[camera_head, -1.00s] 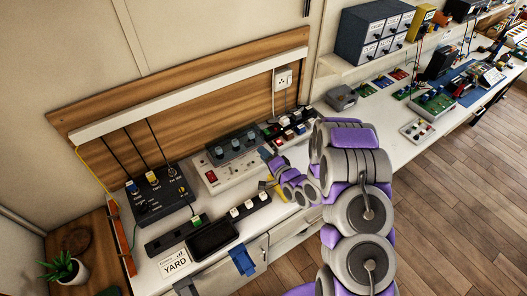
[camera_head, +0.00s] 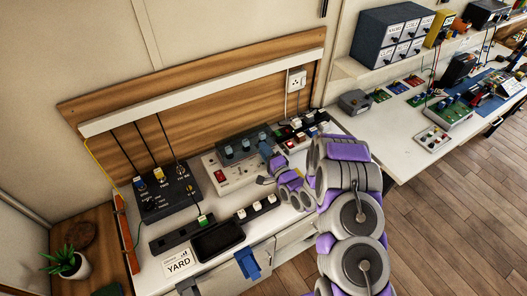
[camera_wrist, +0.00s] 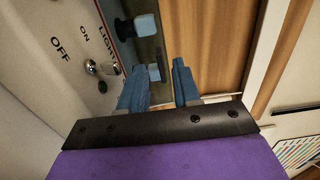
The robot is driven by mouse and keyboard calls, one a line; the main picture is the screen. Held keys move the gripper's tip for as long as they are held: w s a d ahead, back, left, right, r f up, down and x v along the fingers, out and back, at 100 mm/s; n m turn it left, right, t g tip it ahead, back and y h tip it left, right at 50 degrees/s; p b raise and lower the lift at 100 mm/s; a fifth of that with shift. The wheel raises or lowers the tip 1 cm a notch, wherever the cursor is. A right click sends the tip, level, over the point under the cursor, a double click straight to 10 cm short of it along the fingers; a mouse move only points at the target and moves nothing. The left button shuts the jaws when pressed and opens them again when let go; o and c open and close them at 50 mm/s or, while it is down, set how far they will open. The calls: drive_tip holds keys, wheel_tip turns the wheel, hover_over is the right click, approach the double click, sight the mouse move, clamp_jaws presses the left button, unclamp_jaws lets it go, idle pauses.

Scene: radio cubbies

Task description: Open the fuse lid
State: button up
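A cream panel (camera_head: 233,178) with a red switch sits on the bench. At its back is a dark see-through lid (camera_head: 246,139) over several blue knobs; I take this as the fuse lid, and it looks shut. My gripper (camera_head: 270,156) is at the panel's right end, close to the lid's right side. In the wrist view the lid (camera_wrist: 148,47) and its blue knobs lie just beyond my gripper (camera_wrist: 160,80). Its two blue fingers are apart, with a gap between them. I cannot tell whether a finger touches the lid. The panel's ON/OFF light switch (camera_wrist: 91,67) is at left.
A black box with knobs (camera_head: 163,192) stands left of the panel. A black tray (camera_head: 217,240) and a strip with white switches (camera_head: 257,207) lie in front. Small switch blocks (camera_head: 298,143) are behind at right. A wooden backboard (camera_wrist: 210,45) rises behind the panel.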

drive_tip(key=shift+w+a, duration=0.2)
drive_tip(key=shift+w, duration=0.15)
drive_tip(key=shift+c, duration=0.2)
clamp_jaws()
drive_tip(key=shift+s+f, duration=0.1)
drive_tip(key=shift+f, duration=0.05)
idle(0.9)
